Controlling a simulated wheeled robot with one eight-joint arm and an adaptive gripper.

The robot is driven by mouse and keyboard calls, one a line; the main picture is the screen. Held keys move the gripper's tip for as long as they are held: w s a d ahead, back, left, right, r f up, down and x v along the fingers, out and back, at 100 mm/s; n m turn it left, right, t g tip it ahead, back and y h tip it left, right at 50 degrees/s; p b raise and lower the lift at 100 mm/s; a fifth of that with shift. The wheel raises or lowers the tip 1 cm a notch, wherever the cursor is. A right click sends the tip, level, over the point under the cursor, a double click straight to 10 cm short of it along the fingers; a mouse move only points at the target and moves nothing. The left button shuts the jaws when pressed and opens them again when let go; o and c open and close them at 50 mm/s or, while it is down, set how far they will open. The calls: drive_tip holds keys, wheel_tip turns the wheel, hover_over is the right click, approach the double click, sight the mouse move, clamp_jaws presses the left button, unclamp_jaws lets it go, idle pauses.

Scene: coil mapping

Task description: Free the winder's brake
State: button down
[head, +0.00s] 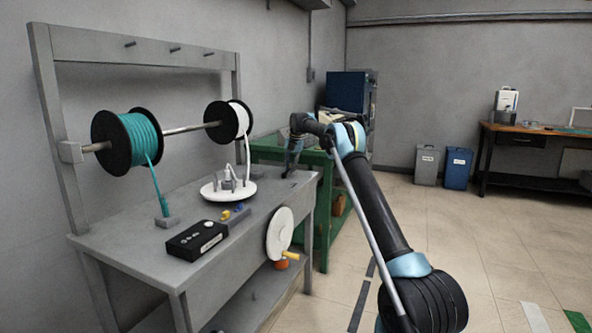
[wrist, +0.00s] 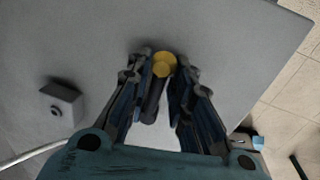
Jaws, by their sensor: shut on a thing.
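The winder stands on the grey bench (head: 150,225): a white round plate (head: 211,194) with upright pegs on top, and a white disc (head: 279,236) with an orange handle (head: 281,264) on the bench's front side. My gripper (head: 289,172) reaches down at the bench's far right end, apart from the plate. In the wrist view my gripper (wrist: 162,78) has its fingers on both sides of a dark lever with a yellow tip (wrist: 164,65), and is shut on it. I cannot tell whether the lever is the brake.
A teal spool (head: 143,140) and a white spool (head: 228,121) hang on a rod above the bench. A black box (head: 197,241) lies at the bench front.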

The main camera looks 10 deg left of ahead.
drive_tip(key=shift+w, duration=0.15)
drive_tip(key=c, duration=1.4)
unclamp_jaws()
drive_tip(key=shift+f, duration=0.1)
drive_tip(key=shift+c, duration=0.2)
wheel_tip(320, 180, up, 7)
drive_tip(key=d, duration=0.1)
drive_tip(key=shift+d, duration=0.15)
